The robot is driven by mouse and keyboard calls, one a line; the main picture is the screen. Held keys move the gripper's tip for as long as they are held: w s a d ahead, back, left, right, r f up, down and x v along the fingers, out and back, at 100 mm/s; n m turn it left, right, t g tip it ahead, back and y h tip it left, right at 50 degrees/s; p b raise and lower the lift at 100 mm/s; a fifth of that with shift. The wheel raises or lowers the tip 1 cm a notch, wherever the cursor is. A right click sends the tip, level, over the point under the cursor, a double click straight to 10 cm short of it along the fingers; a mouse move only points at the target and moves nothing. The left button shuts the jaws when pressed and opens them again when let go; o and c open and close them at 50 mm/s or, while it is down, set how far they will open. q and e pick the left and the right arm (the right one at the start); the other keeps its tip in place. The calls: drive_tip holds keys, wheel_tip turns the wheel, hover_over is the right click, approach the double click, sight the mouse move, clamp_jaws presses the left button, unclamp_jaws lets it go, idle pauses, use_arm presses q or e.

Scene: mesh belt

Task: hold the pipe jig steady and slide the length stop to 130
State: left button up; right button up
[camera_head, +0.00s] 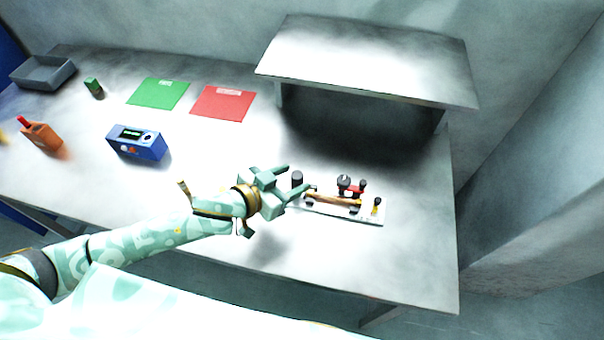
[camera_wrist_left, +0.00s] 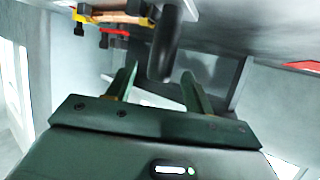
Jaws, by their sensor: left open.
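The pipe jig (camera_head: 366,217) lies on the metal table, a pale plate with black supports and a copper-coloured pipe (camera_head: 332,199) along it. A red part (camera_head: 356,190) with black knobs sits behind the pipe. A small yellow-and-black piece (camera_head: 377,205) stands at the right end; I cannot tell which part is the length stop. My left gripper (camera_head: 300,179) is open at the jig's left end. A black upright cylinder (camera_head: 297,177) shows between its fingers. In the left wrist view the cylinder (camera_wrist_left: 164,45) is between and beyond the fingertips (camera_wrist_left: 160,82), with no clear contact. No scale numbers are readable.
A raised metal shelf (camera_head: 370,62) stands behind the jig. A blue device (camera_head: 137,143), a green mat (camera_head: 158,93), a red mat (camera_head: 223,103), an orange holder (camera_head: 41,137), a green block (camera_head: 93,86) and a grey tray (camera_head: 42,73) are left. Table right of the jig is clear.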

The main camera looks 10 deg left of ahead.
use_arm(q)
drive_tip(key=x, duration=0.4)
drive_tip(key=shift+w+d+f+b, duration=0.1)
drive_tip(key=shift+w+d+b, duration=0.1)
drive_tip(key=shift+b, duration=0.15)
drive_tip(key=shift+c, duration=0.4)
clamp_jaws()
idle(1.0)
